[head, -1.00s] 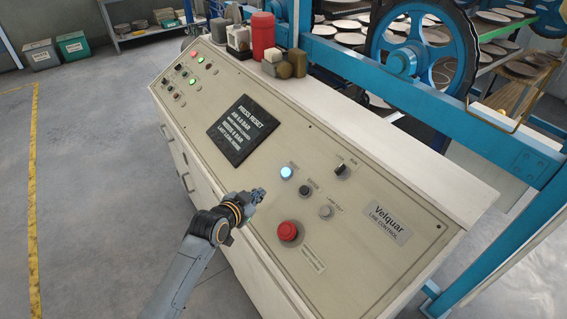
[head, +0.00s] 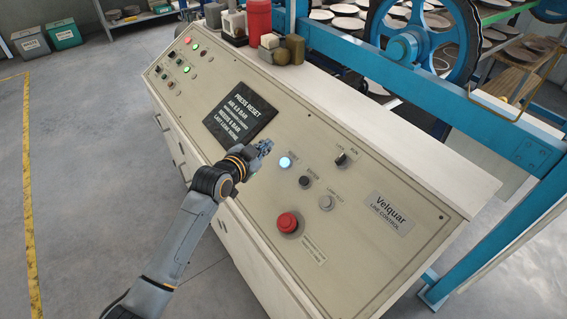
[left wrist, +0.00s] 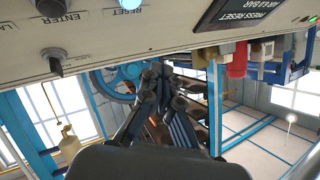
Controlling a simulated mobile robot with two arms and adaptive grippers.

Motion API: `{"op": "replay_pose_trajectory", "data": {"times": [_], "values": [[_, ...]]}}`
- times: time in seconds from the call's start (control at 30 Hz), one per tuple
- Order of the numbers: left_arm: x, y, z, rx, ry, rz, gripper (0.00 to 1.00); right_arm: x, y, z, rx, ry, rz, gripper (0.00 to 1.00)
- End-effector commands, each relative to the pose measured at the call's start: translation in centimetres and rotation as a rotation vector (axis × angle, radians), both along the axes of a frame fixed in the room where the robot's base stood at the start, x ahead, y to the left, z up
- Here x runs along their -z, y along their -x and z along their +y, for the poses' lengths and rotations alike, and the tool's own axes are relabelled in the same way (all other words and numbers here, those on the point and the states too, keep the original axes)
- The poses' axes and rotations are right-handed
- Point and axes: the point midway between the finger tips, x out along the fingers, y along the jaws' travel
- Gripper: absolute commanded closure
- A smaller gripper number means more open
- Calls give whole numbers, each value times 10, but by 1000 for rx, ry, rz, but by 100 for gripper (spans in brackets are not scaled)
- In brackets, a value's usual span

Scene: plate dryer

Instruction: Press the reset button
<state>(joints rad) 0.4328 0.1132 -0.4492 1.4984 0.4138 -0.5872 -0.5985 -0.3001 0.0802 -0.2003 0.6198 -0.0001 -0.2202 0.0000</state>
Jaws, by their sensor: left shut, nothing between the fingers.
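The reset button (head: 285,162) is lit pale blue on the sloping control panel (head: 345,235). In the left wrist view the reset button (left wrist: 130,5) shows at the top edge with its label, which reads upside down. My left gripper (head: 265,147) is shut and empty. In the head view its tip appears just up and left of the reset button, apart from it. In the left wrist view the shut fingers (left wrist: 160,72) point toward the region below the panel edge in the picture. My right gripper is not in view.
The black screen (head: 240,117) reads PRESS RESET. Beside the reset button are a dark knob (head: 305,181), a grey button (head: 326,202), a key switch (head: 341,159) and a red mushroom button (head: 287,222). A red canister (head: 258,18) and small items stand on the console's top.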

Motion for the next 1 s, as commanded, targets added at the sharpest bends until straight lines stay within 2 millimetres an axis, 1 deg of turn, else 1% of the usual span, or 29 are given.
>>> {"op": "replay_pose_trajectory", "data": {"times": [0.03,0.2,0.3,0.4,0.6,1.0], "values": [[12,-2,-3,1,1,1,100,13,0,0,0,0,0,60],[35,-9,-13,0,2,2,100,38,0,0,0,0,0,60],[47,-12,-20,0,3,1,100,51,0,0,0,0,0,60],[55,-16,-24,0,0,0,100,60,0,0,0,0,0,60],[66,-20,-31,0,-1,1,100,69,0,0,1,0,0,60],[67,-21,-32,1,0,1,100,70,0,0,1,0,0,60]]}}
